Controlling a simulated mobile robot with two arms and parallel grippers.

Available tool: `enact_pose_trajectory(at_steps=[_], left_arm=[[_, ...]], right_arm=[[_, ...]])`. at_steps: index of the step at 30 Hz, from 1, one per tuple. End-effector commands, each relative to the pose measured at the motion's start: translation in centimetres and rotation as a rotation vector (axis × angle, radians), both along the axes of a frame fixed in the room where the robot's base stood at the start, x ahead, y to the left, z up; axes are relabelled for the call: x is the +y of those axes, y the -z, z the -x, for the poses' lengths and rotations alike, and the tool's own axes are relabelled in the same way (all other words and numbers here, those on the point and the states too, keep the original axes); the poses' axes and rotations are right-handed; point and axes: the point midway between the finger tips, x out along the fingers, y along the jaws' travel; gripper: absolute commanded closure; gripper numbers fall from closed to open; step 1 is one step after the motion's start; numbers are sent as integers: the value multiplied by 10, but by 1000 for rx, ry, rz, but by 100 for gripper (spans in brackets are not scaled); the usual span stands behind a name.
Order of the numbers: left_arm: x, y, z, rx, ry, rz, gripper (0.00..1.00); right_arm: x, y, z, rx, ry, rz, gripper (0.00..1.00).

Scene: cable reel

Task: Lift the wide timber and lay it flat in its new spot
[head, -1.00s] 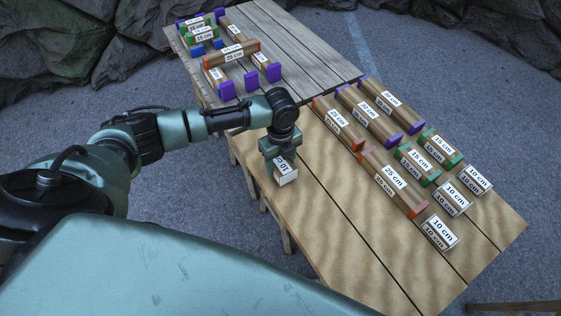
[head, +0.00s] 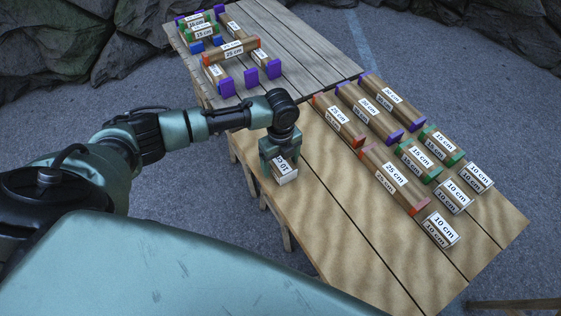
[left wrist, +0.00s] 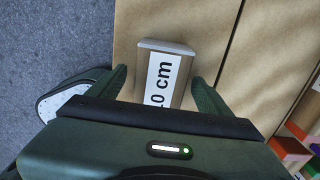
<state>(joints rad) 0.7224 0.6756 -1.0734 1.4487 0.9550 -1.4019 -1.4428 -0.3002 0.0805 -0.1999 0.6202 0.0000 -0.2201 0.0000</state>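A short wooden block labelled 10 cm (head: 286,176), with pale ends, lies at the left edge of the near table. My left gripper (head: 281,161) points down over it, with a finger on either side. In the left wrist view, the block (left wrist: 166,72) lies between the two spread fingers of the left gripper (left wrist: 160,86). A gap shows at the left finger; contact at the right finger is unclear. The gripper hides part of the block. No timber is marked as the wide one. My right gripper is out of view.
Rows of timbers, including a red-ended 25 cm one (head: 394,180) and a 10 cm one (head: 440,230), lie to the right on the near table (head: 335,225). The grey far table (head: 300,45) holds more timbers and purple-ended pieces. The near table's front strip is bare.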

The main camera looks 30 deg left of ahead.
Motion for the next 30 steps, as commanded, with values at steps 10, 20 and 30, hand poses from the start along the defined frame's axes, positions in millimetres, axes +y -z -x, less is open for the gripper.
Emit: enact_pose_trajectory(at_steps=[10,20,30], left_arm=[[0,-16,-1,-3,0,1,20],[0,-68,0,-1,0,0,20],[0,-78,0,0,0,0,20]], right_arm=[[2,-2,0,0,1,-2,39],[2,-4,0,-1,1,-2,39],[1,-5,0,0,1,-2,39]])
